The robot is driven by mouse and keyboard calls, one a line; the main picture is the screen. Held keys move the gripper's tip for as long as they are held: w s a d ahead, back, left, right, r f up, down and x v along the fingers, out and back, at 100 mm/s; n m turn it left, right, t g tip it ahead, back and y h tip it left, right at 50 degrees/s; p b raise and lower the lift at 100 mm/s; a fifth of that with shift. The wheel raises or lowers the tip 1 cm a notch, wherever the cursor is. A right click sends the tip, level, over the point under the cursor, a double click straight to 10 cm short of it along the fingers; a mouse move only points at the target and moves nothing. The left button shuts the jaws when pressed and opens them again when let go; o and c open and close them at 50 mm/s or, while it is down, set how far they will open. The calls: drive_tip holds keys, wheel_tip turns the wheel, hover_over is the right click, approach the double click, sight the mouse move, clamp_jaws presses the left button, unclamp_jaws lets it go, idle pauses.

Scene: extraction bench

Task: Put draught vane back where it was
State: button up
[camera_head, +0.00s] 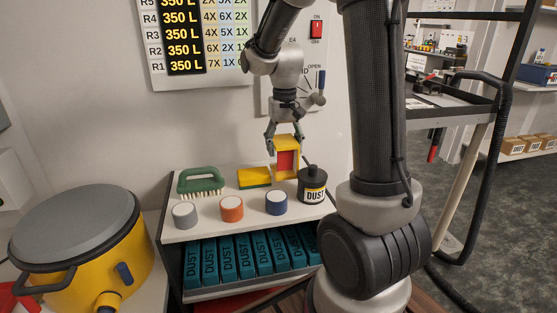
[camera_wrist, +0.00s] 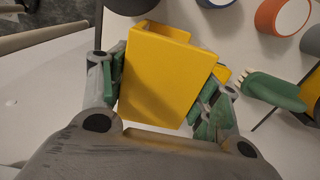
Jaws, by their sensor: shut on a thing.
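The draught vane appears to be the yellow box-like frame with a red inner panel (camera_head: 286,160). It is upright at the back right of the bench's white top. In the wrist view its yellow wall (camera_wrist: 165,80) fills the space between the fingers. My gripper (camera_head: 284,138) comes down from above and is shut on the vane's upper part. In the wrist view the green-padded fingers (camera_wrist: 160,92) press on both sides of it. I cannot tell whether its bottom touches the bench top.
Teal DUST boxes (camera_head: 240,258) fill the shelf below. A yellow drum (camera_head: 85,245) stands left.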

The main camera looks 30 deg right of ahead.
sight(284, 157)
drive_tip(key=shift+f, duration=1.95)
drive_tip(key=shift+f, duration=0.15)
drive_tip(key=o, duration=1.2)
